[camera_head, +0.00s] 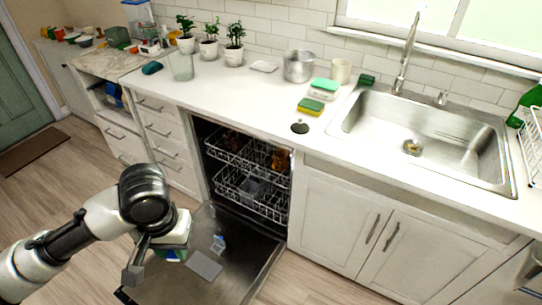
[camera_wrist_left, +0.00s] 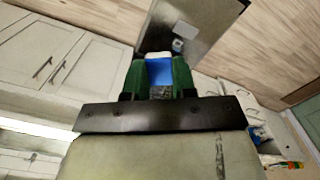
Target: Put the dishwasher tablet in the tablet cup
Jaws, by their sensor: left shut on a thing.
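My left gripper (camera_head: 168,250) is above the lowered dishwasher door, at its left side in the head view. It is shut on the dishwasher tablet, which shows in the left wrist view as a blue block (camera_wrist_left: 159,72) with a white end, between the green finger pads (camera_wrist_left: 159,80). In the head view the gripper mostly hides the tablet. The tablet cup (camera_head: 218,243) is a small light-blue and white piece on the door's inner face, right of the gripper and apart from it. A flat grey square (camera_head: 203,265) lies beside it. My right gripper is not in view.
The open dishwasher door (camera_head: 245,265) lies low over the wood floor. Two wire racks (camera_head: 250,190) with a few items are inside the dishwasher. The counter (camera_head: 235,90) carries plants, a pot and sponges, with the sink (camera_head: 425,135) at right. Space above the door is clear.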

